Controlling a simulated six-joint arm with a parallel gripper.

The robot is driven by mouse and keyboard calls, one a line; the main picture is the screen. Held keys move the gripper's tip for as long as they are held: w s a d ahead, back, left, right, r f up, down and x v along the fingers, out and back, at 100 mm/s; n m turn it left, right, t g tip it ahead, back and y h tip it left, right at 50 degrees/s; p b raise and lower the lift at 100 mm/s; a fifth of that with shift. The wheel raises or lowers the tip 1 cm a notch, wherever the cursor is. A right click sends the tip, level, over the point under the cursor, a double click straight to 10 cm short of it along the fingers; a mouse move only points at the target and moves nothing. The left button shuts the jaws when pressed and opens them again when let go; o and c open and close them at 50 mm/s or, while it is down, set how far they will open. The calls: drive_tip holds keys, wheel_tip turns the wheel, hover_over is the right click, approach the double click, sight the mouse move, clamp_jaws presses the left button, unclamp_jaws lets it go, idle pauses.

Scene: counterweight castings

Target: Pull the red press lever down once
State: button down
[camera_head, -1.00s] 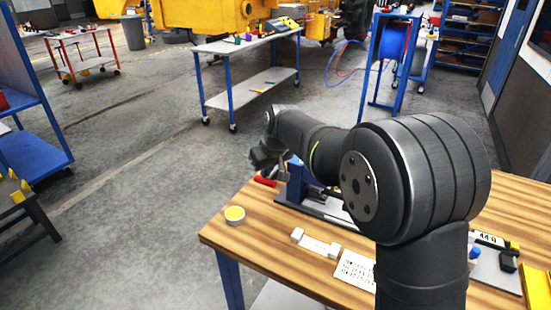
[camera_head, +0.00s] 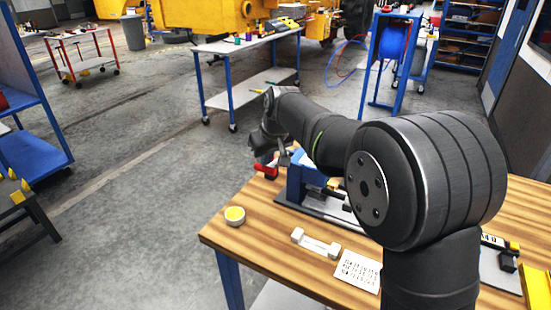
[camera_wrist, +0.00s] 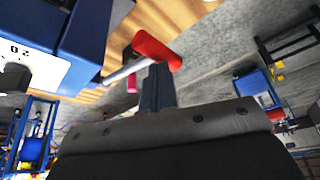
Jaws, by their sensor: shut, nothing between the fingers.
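The blue press (camera_head: 296,184) stands on a dark base near the left back edge of the wooden table. Its red lever handle (camera_head: 268,171) shows just below my gripper (camera_head: 277,155) in the head view. In the wrist view the red handle (camera_wrist: 155,50) sits on a pale metal arm (camera_wrist: 125,71), beside the blue press body (camera_wrist: 85,42). My gripper's shut fingers (camera_wrist: 157,80) reach up to the handle, holding nothing. They look very close to it; I cannot tell whether they touch. The head view partly hides the fingers and handle.
On the wooden table (camera_head: 262,225) are a yellow-topped round tub (camera_head: 235,215), a white block piece (camera_head: 316,243) and a printed card (camera_head: 357,270). Grey open floor lies left of the table. A blue-legged trolley (camera_head: 245,60) stands farther back.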

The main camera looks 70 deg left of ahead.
drive_tip(key=shift+r, duration=2.2)
drive_tip(key=shift+f, duration=0.1)
drive_tip(key=shift+f, duration=1.45)
drive_tip(key=c, duration=0.8)
unclamp_jaws()
drive_tip(key=shift+r, duration=0.1)
drive_tip(key=o, duration=0.8)
drive_tip(key=w+d+r, duration=0.2)
drive_tip(key=w+r, duration=0.1)
drive_tip(key=w, duration=0.5)
drive_tip(key=shift+d+n+t, duration=0.3)
drive_tip(key=w+d+f+n+g, duration=0.1)
drive_tip(key=w+d+n, duration=0.1)
drive_tip(key=w+d, duration=0.35)
drive_tip(key=w+d+f+n+g+h, duration=0.1)
drive_tip(key=w+d+n, duration=0.15)
drive_tip(key=w, duration=0.65)
drive_tip(key=w+d+f+n+g, duration=0.1)
drive_tip(key=w+d, duration=0.3)
drive_tip(key=w, duration=0.3)
drive_tip(key=x, duration=0.9)
drive_tip(key=shift+d+f, duration=0.1)
drive_tip(key=shift+f, duration=0.25)
